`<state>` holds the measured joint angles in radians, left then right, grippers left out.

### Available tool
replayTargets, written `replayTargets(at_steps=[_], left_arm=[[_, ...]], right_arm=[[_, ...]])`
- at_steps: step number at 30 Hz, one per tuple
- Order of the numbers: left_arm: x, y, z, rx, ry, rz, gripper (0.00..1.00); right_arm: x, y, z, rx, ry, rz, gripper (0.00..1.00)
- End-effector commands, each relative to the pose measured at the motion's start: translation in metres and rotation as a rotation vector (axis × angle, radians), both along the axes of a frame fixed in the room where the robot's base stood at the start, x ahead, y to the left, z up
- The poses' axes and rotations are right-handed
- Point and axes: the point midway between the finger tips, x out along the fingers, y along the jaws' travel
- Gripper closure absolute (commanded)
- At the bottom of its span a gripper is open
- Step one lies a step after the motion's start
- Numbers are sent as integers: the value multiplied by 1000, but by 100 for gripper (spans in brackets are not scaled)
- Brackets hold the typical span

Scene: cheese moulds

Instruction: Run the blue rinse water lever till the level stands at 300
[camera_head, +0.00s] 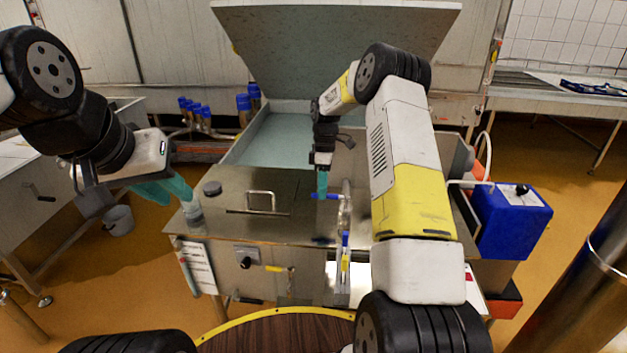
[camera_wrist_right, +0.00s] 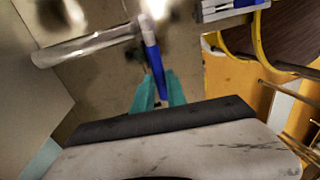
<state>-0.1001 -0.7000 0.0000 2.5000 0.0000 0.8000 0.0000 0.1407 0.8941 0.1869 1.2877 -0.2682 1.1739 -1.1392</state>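The blue lever (camera_head: 326,196) sits on a metal pipe (camera_head: 345,215) at the right of the steel machine top. In the right wrist view the blue lever (camera_wrist_right: 152,58) runs from the pipe (camera_wrist_right: 85,45) in between my teal fingertips. My right gripper (camera_head: 322,182) is at the lever from above; its fingers (camera_wrist_right: 159,92) lie close on both sides of the lever's end. My left gripper (camera_head: 168,188) hangs empty at the left of the machine, fingers seemingly apart. No level figure is readable.
The steel machine top (camera_head: 285,220) has a loop handle (camera_head: 262,196). A yellow-handled valve (camera_head: 272,267) is on its front. A blue box (camera_head: 512,218) stands at the right. A round brown table with a yellow rim (camera_head: 285,312) is in front. A tilted lid (camera_head: 335,45) rises behind.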

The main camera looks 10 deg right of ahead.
Motion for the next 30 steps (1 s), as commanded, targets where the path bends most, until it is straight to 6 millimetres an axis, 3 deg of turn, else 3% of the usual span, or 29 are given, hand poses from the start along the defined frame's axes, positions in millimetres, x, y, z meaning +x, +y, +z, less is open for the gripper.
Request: replayTargets(at_steps=[1,3,14,24,30], left_arm=[[0,0,0,0,0,0,75],[0,0,0,0,0,0,75],[0,0,0,0,0,0,75],[0,0,0,0,0,0,75],[0,0,0,0,0,0,75]], right_arm=[[2,0,1,1,-7,-2,74],[2,0,1,0,-5,-1,62],[2,0,4,0,-3,0,62],[12,-4,56,-1,-6,-1,62],[16,-4,74,0,-4,0,62]])
